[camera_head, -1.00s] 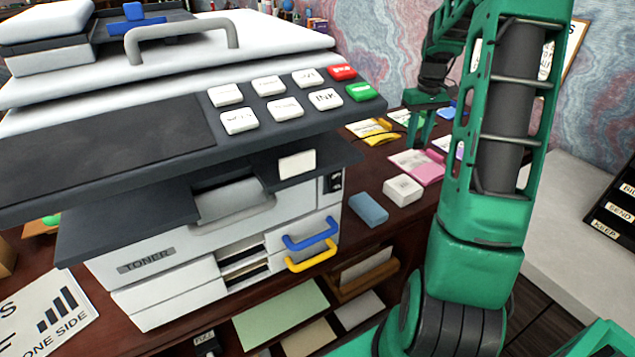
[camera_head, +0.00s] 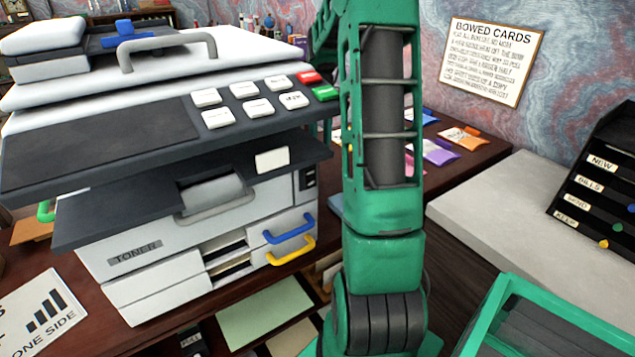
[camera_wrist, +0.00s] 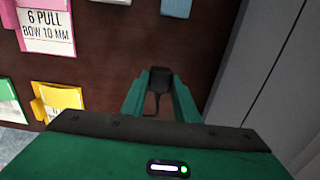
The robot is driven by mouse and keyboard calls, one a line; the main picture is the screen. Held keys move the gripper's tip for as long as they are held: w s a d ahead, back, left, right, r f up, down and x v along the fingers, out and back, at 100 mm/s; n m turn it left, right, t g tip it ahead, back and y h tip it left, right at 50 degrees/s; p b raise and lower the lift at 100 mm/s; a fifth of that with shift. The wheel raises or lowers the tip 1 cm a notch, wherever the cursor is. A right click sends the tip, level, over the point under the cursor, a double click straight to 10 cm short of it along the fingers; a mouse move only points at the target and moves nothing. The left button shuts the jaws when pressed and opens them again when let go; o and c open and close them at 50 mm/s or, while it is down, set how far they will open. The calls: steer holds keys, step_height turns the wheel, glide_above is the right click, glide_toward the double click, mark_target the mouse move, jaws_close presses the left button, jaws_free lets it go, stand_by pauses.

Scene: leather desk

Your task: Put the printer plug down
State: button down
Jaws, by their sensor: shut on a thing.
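In the wrist view my gripper (camera_wrist: 160,92) is shut on a small black plug, the printer plug (camera_wrist: 160,78), held between its two green fingertips above the dark brown desk (camera_wrist: 110,75). A thin dark cord seems to hang below the plug. Whether the plug touches the desk I cannot tell. In the head view my own arm hides the gripper and plug. The printer (camera_head: 135,255), white and dark grey with a TONER label, stands left of my arm.
Coloured packets (camera_wrist: 58,98) and a card reading "6 PULL BOW 10 MM" (camera_wrist: 48,32) lie left of the gripper. A blue block (camera_wrist: 176,7) is ahead. A grey surface (camera_wrist: 225,50) borders the right. A black sorter (camera_head: 600,190) stands far right in the head view.

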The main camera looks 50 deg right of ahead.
glide_toward(320, 184)
step_height(320, 184, down, 5)
steer(key=shift+f, duration=0.1)
stand_by(0.6)
steer(key=shift+f, duration=0.45)
steer(key=c, duration=1.4)
jaws_free()
step_height(320, 184, up, 13)
steer(key=shift+r, duration=0.1)
steer(key=shift+w, duration=0.1)
